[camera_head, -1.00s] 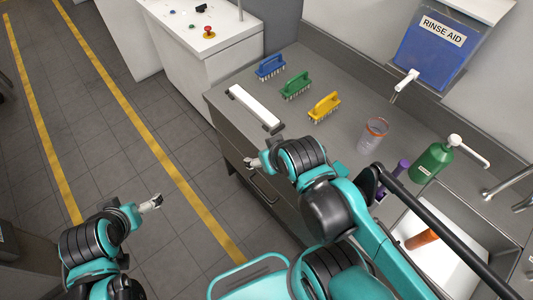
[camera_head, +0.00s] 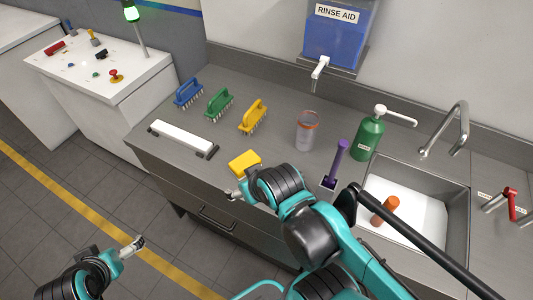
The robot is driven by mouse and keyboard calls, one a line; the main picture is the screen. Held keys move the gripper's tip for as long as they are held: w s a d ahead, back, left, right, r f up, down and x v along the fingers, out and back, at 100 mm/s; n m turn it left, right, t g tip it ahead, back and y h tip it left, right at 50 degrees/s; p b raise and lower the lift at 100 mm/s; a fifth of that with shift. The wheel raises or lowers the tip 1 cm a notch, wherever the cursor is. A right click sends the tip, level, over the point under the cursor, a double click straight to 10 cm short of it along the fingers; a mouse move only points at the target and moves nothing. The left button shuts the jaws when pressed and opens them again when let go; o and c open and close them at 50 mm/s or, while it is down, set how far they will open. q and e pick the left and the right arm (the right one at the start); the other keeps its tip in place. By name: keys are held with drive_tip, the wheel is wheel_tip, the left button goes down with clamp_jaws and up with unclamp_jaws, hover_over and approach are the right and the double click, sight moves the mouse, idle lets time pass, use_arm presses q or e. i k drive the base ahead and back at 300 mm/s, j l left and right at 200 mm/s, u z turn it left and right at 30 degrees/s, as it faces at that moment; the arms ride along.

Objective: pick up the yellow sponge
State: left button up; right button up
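The yellow sponge (camera_head: 244,160) lies on the metal counter (camera_head: 285,110) near its front edge, partly covered by my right arm. My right gripper (camera_head: 233,195) is just in front of the sponge in the picture, apart from it, around the counter's front edge. Its fingers are small and partly hidden by the wrist, so whether they are open is unclear. My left gripper (camera_head: 138,243) is low at the left over the floor, away from the counter. Its finger opening is too small to tell.
Blue (camera_head: 188,92), green (camera_head: 219,103) and yellow (camera_head: 253,116) brushes stand behind a white bar (camera_head: 183,137). A clear cup (camera_head: 306,130), purple-handled tool (camera_head: 337,160), green bottle (camera_head: 367,138) and sink (camera_head: 455,220) with an orange item (camera_head: 385,210) are right.

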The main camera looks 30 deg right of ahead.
sight(238, 165)
drive_tip(key=z, duration=0.85)
drive_tip(key=i+j, duration=0.05)
drive_tip(key=j, duration=0.05)
